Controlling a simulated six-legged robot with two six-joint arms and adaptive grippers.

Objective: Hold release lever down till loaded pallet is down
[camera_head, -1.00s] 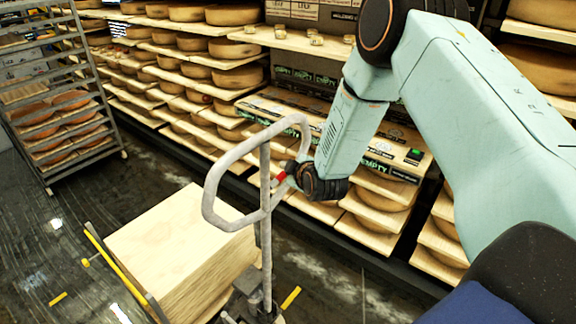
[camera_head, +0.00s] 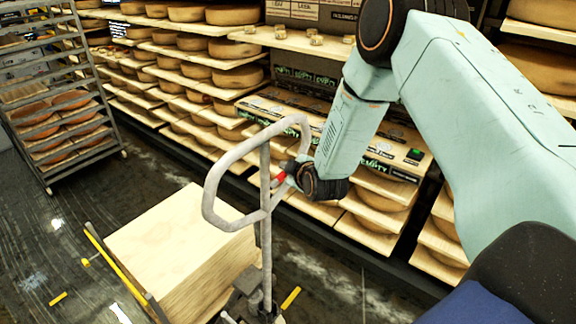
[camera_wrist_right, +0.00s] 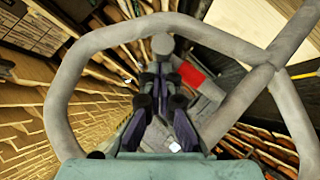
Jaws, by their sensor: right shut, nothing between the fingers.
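A grey looped pallet-jack handle (camera_head: 212,190) stands upright in the head view and fills much of the right wrist view (camera_wrist_right: 62,110). A small red piece, which looks like the release lever (camera_head: 278,180), sits at the handle's loop; a red patch also shows in the wrist view (camera_wrist_right: 193,74). My right gripper (camera_wrist_right: 162,78) is shut and empty inside the loop, close to the red piece. Whether it touches or presses it cannot be told. The load of pale wood (camera_head: 170,240) is low behind the handle; its underside is hidden. My left gripper is out of view.
Shelves of cheese wheels (camera_head: 185,68) run along the back and right. A metal rack with cheeses (camera_head: 60,120) stands at the left. A yellow bar (camera_head: 115,268) runs along the load's left side. Dark, wet-looking floor (camera_head: 60,210) is open at the left.

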